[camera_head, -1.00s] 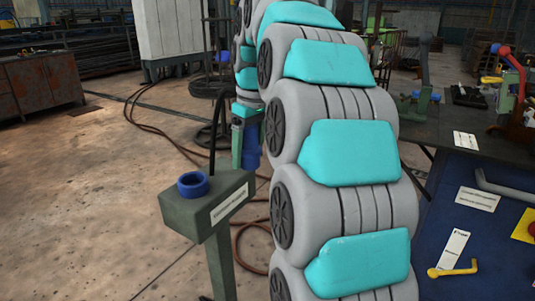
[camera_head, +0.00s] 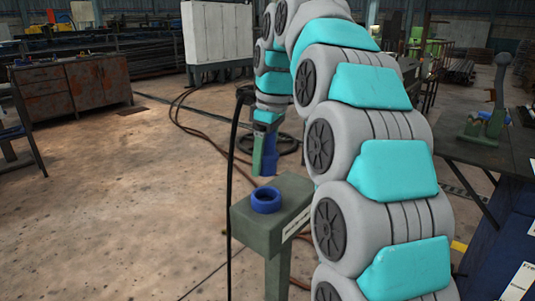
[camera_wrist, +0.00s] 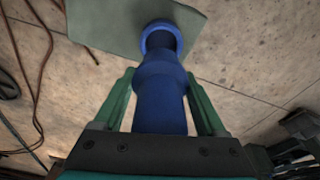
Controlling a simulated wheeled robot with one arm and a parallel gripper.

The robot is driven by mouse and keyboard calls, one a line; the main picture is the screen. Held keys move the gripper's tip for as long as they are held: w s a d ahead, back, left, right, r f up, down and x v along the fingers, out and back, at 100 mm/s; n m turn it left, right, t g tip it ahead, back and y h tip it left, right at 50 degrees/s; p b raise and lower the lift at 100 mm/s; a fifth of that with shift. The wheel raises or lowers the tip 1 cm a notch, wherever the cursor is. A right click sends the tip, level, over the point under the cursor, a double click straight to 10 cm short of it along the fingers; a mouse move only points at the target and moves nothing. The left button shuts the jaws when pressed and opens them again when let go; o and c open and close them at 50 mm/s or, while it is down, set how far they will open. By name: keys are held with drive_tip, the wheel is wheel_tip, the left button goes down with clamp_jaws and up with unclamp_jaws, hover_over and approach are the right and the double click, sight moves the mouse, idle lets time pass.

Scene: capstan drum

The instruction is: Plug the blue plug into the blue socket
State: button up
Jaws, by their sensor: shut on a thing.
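The blue plug (camera_head: 270,162) is held in my gripper (camera_head: 264,155), which points down and has its green fingers shut on it. The blue socket (camera_head: 266,200) is a round, open ring on top of a dark green post (camera_head: 272,233). In the head view the plug shows just above the socket in the picture, apart from it. In the wrist view the plug (camera_wrist: 161,92) lies between my fingers, and its far end overlaps the near side of the socket (camera_wrist: 160,33). The wrist view does not show clearly how much gap lies between them.
A dark cable (camera_head: 231,185) hangs down beside the post's left side. Brown hoses lie on the floor behind it. A workbench with a lever (camera_head: 496,95) stands at right, and a rusty cabinet (camera_head: 70,95) at back left. The floor left of the post is clear.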

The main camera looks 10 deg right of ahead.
sight(265, 191)
drive_tip(key=shift+f, duration=1.5)
drive_tip(key=shift+f+b, duration=1.15)
drive_tip(key=shift+f, duration=0.8)
drive_tip(key=shift+s+f, duration=0.15)
drive_tip(key=shift+f, duration=0.35)
drive_tip(key=shift+s+f, duration=0.1)
drive_tip(key=shift+f, duration=0.2)
drive_tip(key=o, duration=1.6)
drive_tip(key=shift+f+g+b, duration=0.1)
drive_tip(key=shift+g+b, duration=0.2)
drive_tip(key=shift+b, duration=0.05)
drive_tip(key=shift+c, duration=0.2)
drive_tip(key=shift+d+r, duration=0.1)
drive_tip(key=shift+r, duration=0.45)
drive_tip(key=r, duration=0.2)
drive_tip(key=r+p, duration=0.1)
drive_tip(key=r, duration=0.5)
drive_tip(key=shift+s+d+r, duration=0.25)
drive_tip(key=shift+d, duration=0.15)
